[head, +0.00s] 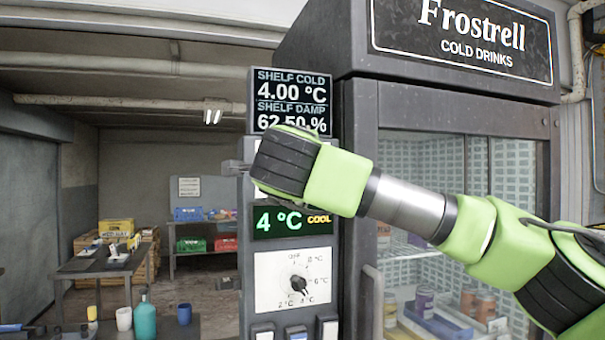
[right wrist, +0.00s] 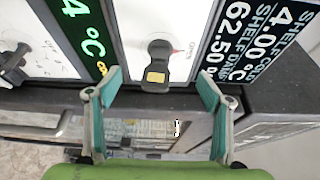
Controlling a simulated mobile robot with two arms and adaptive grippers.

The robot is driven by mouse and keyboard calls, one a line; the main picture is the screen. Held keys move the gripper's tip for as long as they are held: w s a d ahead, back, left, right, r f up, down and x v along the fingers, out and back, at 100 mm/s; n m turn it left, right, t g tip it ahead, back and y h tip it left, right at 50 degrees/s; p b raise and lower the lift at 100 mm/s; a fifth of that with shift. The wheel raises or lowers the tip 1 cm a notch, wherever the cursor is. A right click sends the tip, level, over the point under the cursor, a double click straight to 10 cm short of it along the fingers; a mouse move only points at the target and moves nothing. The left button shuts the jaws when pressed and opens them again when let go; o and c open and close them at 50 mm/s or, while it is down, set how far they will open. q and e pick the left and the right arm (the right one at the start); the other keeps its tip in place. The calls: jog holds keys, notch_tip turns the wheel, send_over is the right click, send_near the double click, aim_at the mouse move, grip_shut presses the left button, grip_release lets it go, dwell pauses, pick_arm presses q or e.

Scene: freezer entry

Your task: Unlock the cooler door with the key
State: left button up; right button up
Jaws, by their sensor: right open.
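A dark key (right wrist: 158,62) with a yellow square on its bow stands at the white lock plate (right wrist: 133,30), beside a small red mark and the word OPEN. Its tip is hidden, so I cannot tell how deep it sits. My right gripper (right wrist: 160,76) is open, with its teal fingers on either side of the key's near end and apart from it. In the head view my right arm hides the lock, and the fingers barely show. The cooler door (head: 440,265) is glass in a dark frame and looks shut. My left gripper is not in view.
The control column carries a shelf readout (head: 291,100), a green temperature display (head: 291,222) and a dial (head: 298,284) near the lock. A vertical handle (head: 372,305) stands beside the door.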

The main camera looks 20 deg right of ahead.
jog(key=s+b, duration=0.5)
jog(key=s, duration=0.3)
jog(key=shift+s+d+b, duration=0.15)
jog(key=shift+s+b, duration=0.2)
dwell(1.1)
dwell(0.4)
